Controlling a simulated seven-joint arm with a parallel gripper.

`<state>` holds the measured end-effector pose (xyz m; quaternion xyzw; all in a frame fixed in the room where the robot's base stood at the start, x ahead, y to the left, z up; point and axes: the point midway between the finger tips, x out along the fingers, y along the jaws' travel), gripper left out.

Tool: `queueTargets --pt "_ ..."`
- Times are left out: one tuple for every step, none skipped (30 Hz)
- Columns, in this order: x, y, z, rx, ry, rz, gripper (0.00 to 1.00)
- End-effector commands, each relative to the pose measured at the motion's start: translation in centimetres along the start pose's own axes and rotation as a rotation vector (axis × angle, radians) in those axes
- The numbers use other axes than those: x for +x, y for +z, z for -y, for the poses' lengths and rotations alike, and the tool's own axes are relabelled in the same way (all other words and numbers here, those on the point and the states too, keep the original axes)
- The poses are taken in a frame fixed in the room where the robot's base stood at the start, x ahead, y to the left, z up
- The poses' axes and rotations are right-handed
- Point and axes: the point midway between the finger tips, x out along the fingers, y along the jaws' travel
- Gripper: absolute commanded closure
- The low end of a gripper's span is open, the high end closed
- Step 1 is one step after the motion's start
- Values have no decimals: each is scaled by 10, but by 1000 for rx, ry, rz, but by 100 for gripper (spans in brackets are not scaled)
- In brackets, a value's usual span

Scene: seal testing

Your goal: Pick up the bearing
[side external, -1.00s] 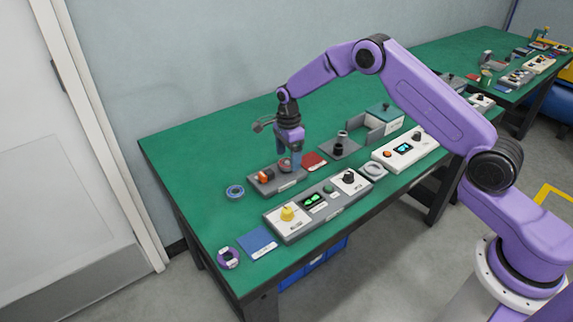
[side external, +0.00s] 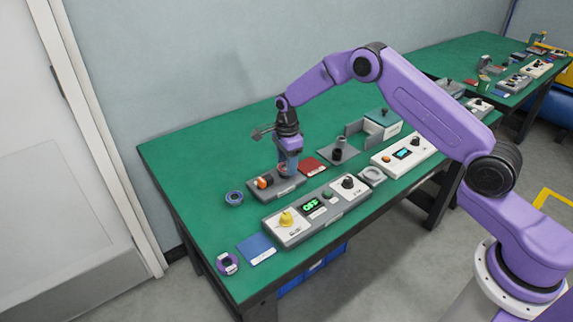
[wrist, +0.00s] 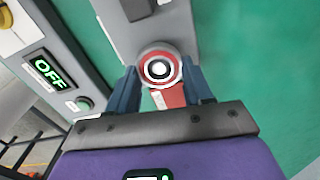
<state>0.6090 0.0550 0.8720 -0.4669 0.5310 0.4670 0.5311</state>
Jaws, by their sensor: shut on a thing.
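The bearing (wrist: 159,69) looks like a round part with a red ring, a pale band and a dark and white centre. In the wrist view it sits between the two blue-grey fingers of my gripper (wrist: 160,76), which are shut on it. It is at the end of a grey station block (wrist: 172,30). In the side view my gripper (side external: 288,172) points down at the right end of that block, and the fingers mostly hide the bearing. I cannot tell whether the bearing still touches the block.
A red mat (side external: 313,164) lies just behind the block. A control box with an OFF display (side external: 310,205) stands in front. The green table's back left is clear.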

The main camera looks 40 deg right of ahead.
Motion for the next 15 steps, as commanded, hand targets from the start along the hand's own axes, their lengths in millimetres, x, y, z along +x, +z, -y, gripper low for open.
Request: queueTargets --pt "-5 0 1 0 -2 1 89" --pt "-8 0 1 0 -3 1 89" --pt "-12 0 1 1 -3 1 89" --pt "-16 0 1 1 -3 1 89" --pt "-20 0 1 1 -4 1 89" --pt "-27 0 1 1 -4 1 89" --pt "-31 0 0 0 -4 1 89" --pt "-34 -1 -4 0 -2 1 89" --pt "-39 -2 -8 0 -2 0 89" --pt "-43 -3 -12 0 -1 0 89" --pt "-48 -4 -15 0 -2 0 89" --pt "-54 -5 -20 0 -3 1 89" --pt "-59 -6 -24 0 -3 1 89" --pt "-64 -6 -28 0 -3 1 89" --pt "-71 -8 -34 0 -3 1 89"
